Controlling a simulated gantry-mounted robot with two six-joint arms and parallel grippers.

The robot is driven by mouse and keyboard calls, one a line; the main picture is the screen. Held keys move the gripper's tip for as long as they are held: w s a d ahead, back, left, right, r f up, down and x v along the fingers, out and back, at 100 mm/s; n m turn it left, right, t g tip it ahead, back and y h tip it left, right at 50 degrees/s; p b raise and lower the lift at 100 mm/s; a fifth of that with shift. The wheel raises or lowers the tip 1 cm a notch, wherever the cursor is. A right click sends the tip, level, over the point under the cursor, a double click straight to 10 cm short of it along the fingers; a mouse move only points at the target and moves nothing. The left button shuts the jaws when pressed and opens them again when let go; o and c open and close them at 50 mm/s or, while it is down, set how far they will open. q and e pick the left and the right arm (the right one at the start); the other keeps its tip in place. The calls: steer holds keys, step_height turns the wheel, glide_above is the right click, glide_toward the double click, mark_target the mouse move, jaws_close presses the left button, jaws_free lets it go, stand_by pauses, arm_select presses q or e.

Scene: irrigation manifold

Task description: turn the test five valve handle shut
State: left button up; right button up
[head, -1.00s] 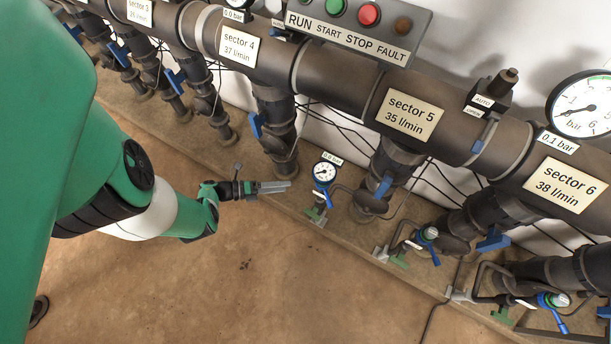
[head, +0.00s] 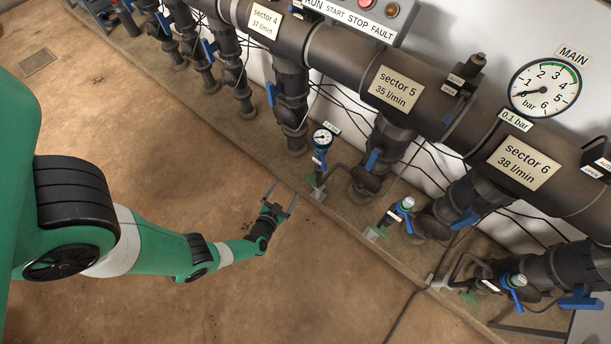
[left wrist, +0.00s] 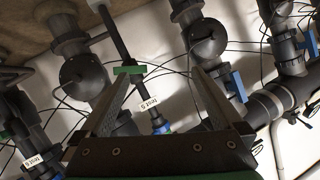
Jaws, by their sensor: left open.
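A small test tap (head: 320,158) with a round gauge stands at the wall ledge in the head view. A green handle (head: 310,180) shows low on it. In the left wrist view a green bar handle (left wrist: 130,70) crosses a dark stem, close to the left finger's tip, with a "test 5" tag (left wrist: 148,103) beyond it. My left gripper (head: 282,194) is open and empty, left of and below this tap in the head view. Its two fingers (left wrist: 163,72) frame the tag in the left wrist view. I cannot tell whether a finger touches the handle. My right gripper is not in view.
Two similar taps stand to the right, a nearer one (head: 405,207) and a farther one (head: 514,284). Thick dark pipes with blue levers (head: 373,160) rise behind, with thin black cables along the wall. The brown floor (head: 290,285) in front is clear.

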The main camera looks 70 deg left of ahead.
mark_target(309, 181)
arm_select(q)
steer(key=w+d+m+t+h, duration=0.2)
steer(key=w+d, duration=0.1)
steer(key=w, duration=0.1)
steer(key=b+x, duration=0.7)
steer(key=x, duration=0.3)
steer(key=shift+s+a, duration=0.1)
steer(key=shift+a, duration=0.15)
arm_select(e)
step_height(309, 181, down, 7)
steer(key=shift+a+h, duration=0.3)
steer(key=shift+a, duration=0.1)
arm_select(q)
steer(key=shift+c, duration=0.3)
